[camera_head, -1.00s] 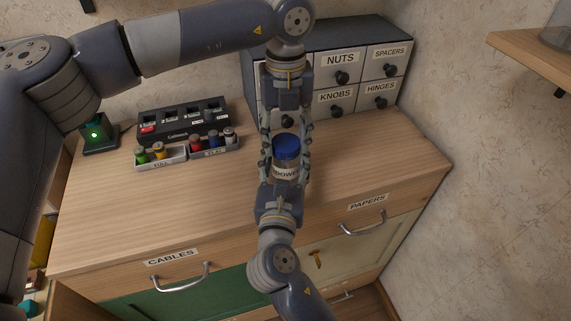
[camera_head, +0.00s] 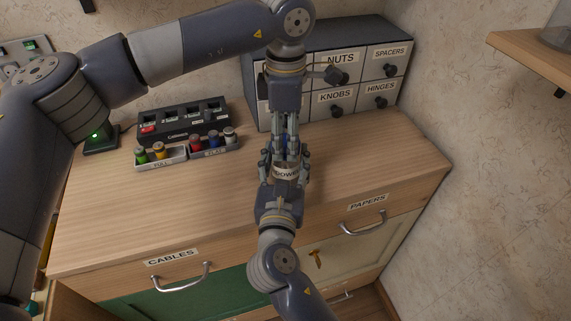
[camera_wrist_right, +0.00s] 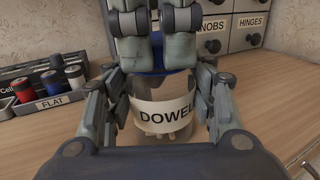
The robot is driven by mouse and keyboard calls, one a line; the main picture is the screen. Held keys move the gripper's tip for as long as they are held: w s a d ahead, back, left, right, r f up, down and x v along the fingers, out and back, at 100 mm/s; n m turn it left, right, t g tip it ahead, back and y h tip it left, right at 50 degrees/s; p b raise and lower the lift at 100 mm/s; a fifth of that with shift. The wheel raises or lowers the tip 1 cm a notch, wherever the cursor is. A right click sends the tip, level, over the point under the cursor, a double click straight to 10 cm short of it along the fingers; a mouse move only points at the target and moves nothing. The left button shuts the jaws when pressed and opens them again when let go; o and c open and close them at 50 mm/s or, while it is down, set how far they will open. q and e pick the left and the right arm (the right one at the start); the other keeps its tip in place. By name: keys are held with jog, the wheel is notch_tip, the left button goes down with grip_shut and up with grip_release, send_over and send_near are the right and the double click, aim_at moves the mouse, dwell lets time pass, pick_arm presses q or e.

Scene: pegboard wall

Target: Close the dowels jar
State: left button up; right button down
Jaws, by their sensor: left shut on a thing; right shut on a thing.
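The dowels jar (camera_head: 287,174) is a clear jar with a white label, upright above or on the dresser top. It also shows in the right wrist view (camera_wrist_right: 160,118), with pale dowels inside. My right gripper (camera_head: 284,180) is shut around the jar's body from the front. My left gripper (camera_head: 286,150) comes down from above, its fingers shut on the blue lid (camera_wrist_right: 157,86) at the jar's top. The left fingers hide most of the lid. I cannot tell how tightly the lid sits.
A battery charger (camera_head: 183,121) and trays of batteries (camera_head: 161,160) stand to the left. A drawer cabinet (camera_head: 365,63) stands behind, with labelled drawers. The dresser top (camera_head: 380,155) is clear on the right. A wall shelf (camera_head: 530,58) juts out at the upper right.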

pick_arm(q)
jog(key=o, duration=1.1)
pick_arm(e)
jog(key=shift+f, duration=0.15)
pick_arm(q)
jog(key=shift+o, duration=0.2)
jog(key=shift+r, duration=2.25)
jog(key=shift+c, duration=0.2)
notch_tip(320, 180, up, 2)
jog(key=n, duration=0.5)
jog(key=shift+s, duration=0.1)
jog(key=n, duration=0.2)
jog(key=r+n, duration=0.1)
jog(key=shift+r+n, duration=0.25)
jog(key=shift+n, duration=0.15)
